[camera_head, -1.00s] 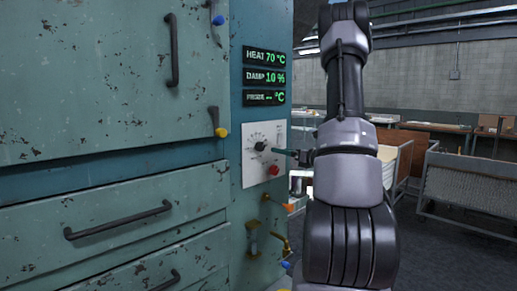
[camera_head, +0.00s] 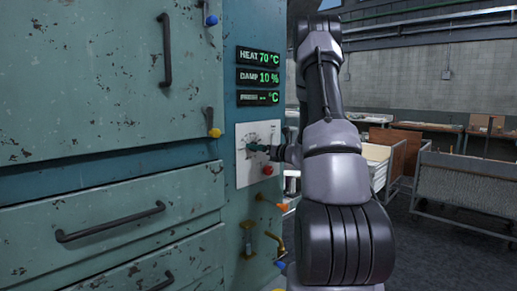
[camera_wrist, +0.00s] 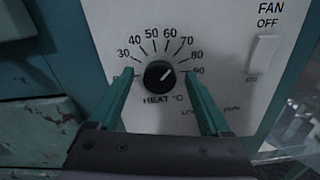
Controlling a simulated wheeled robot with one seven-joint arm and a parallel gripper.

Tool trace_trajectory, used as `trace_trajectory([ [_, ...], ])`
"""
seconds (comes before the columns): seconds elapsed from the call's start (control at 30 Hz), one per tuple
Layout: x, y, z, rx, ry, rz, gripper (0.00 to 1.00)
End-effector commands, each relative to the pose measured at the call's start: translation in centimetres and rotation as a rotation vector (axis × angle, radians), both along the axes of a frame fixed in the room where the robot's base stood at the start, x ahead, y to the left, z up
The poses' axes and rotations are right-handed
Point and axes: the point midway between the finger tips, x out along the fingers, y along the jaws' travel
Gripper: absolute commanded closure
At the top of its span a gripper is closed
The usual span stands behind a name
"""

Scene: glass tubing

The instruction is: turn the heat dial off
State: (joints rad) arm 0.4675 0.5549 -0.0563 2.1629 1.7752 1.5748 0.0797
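The heat dial (camera_wrist: 159,75) is a black round knob with a pale pointer line, on a white panel (camera_wrist: 215,25) marked from 30 to 90 with "HEAT °C" below. Its pointer slants up and right, toward about 70. My gripper (camera_wrist: 161,80) is open, its two teal fingers on either side of the dial with gaps between them and the knob; whether their tips touch the panel I cannot tell. In the head view, my gripper (camera_head: 256,147) is at the panel and hides the dial. The heat display (camera_head: 260,56) reads 70 °C.
A fan switch (camera_wrist: 264,52) is right of the dial. A red button (camera_head: 267,170) is just below my gripper in the head view. An orange-handled valve (camera_head: 279,207) lies lower. Door handles (camera_head: 165,50) project at left. Carts (camera_head: 460,185) stand at right.

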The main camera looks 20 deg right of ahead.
Motion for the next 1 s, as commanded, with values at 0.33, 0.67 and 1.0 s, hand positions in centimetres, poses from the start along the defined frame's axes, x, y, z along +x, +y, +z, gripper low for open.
trace_trajectory([
  [0.33, -0.03, -0.01, 0.01, -0.002, -0.001, 0.000, 1.00],
  [0.67, -0.04, 0.08, 0.03, -0.094, -0.034, 0.001, 1.00],
  [1.0, -0.08, 0.18, 0.00, -0.361, -0.130, 0.001, 1.00],
])
